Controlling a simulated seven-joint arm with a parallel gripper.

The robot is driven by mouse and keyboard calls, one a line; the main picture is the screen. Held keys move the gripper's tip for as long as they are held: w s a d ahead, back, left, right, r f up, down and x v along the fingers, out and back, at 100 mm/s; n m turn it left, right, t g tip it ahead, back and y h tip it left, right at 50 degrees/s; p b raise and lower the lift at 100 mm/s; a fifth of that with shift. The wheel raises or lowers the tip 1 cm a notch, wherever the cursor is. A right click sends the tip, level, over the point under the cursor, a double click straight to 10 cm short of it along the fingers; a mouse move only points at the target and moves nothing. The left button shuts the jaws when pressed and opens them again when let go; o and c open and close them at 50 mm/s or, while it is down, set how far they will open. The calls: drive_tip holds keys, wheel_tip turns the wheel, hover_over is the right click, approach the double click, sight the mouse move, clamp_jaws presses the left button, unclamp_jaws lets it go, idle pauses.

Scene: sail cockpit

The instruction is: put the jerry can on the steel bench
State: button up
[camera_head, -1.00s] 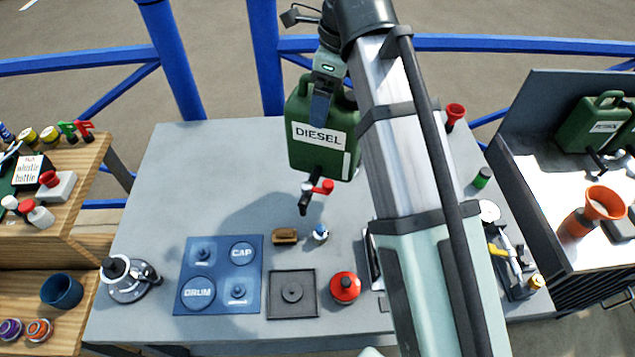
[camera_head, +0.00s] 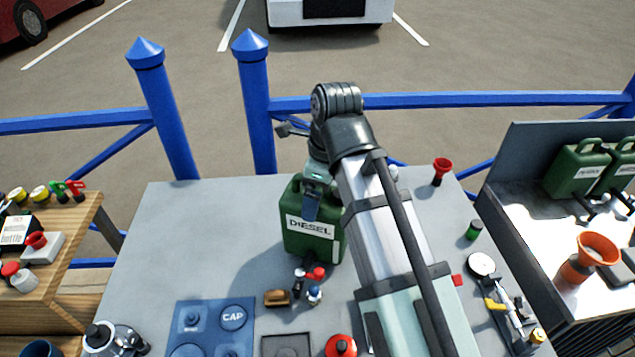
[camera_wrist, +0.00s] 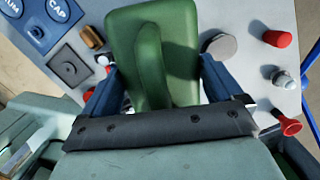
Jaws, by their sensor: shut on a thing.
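The green jerry can (camera_head: 313,246), labelled DIESEL, hangs upright below my gripper (camera_head: 312,195) over the grey-topped bench (camera_head: 190,235). Its base is close to the bench top, but I cannot tell whether it touches. In the wrist view my gripper (camera_wrist: 160,82) has a blue finger on each side of the jerry can's handle (camera_wrist: 150,65) and is shut on it. The can's far side and my fingertips are partly hidden in the head view. A second bench (camera_head: 510,205) with a shiny top and dark back panel stands at the right.
A blue tray (camera_head: 215,325) lies front left. A red funnel (camera_head: 441,170) stands back right.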

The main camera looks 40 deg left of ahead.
drive_tip(key=shift+f, duration=0.85)
drive_tip(key=o, duration=1.7)
drive_tip(key=shift+w+d+r, duration=0.1)
drive_tip(key=shift+d+r, duration=0.1)
drive_tip(key=shift+r, duration=1.1)
drive_tip(key=shift+w+d+r, duration=0.1)
drive_tip(key=shift+d+r, duration=0.05)
drive_tip(key=shift+r, duration=1.1)
drive_tip(key=shift+d+r, duration=0.2)
drive_tip(key=shift+r, duration=1.1)
